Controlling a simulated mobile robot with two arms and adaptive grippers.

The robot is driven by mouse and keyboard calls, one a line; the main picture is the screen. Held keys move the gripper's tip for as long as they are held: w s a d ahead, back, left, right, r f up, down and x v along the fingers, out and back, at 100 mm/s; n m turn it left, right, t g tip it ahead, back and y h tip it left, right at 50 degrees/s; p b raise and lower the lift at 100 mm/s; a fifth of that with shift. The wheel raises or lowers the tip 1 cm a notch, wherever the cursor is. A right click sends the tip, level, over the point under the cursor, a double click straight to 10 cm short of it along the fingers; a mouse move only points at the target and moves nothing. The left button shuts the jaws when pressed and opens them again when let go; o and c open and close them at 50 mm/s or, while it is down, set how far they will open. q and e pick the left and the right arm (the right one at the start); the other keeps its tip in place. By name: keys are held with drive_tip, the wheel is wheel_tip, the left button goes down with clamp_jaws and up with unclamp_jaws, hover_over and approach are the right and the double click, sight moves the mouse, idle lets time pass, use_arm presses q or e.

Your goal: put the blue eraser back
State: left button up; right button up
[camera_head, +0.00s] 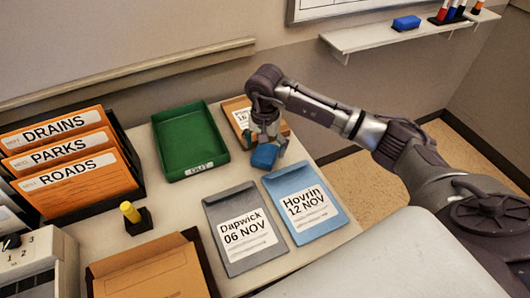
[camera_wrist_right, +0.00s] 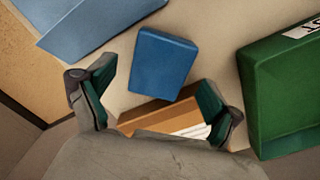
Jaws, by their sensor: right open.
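A blue eraser block (camera_head: 264,156) lies on the desk between the green tray and the blue Hovrin envelope. In the right wrist view the eraser (camera_wrist_right: 163,62) sits ahead of the two spread fingers, with clear gaps to both. My right gripper (camera_head: 270,138) is open and empty, pointing down just behind and above the eraser. In the wrist view my right gripper (camera_wrist_right: 158,92) shows dark green finger pads. Another blue block (camera_head: 407,23) lies on the white wall shelf (camera_head: 375,37). My left gripper is not in view.
A green tray (camera_head: 190,168) is left of the eraser. An orange envelope (camera_head: 236,108) lies partly under my right gripper. Grey (camera_head: 243,262) and blue (camera_head: 332,213) envelopes lie nearer. Several markers (camera_head: 450,12) stand on the shelf. Orange folders (camera_head: 78,180) stand at left.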

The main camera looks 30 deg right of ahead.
sight(265, 153)
wheel_tip(265, 153, up, 9)
drive_tip(key=shift+b, duration=0.45)
idle(0.3)
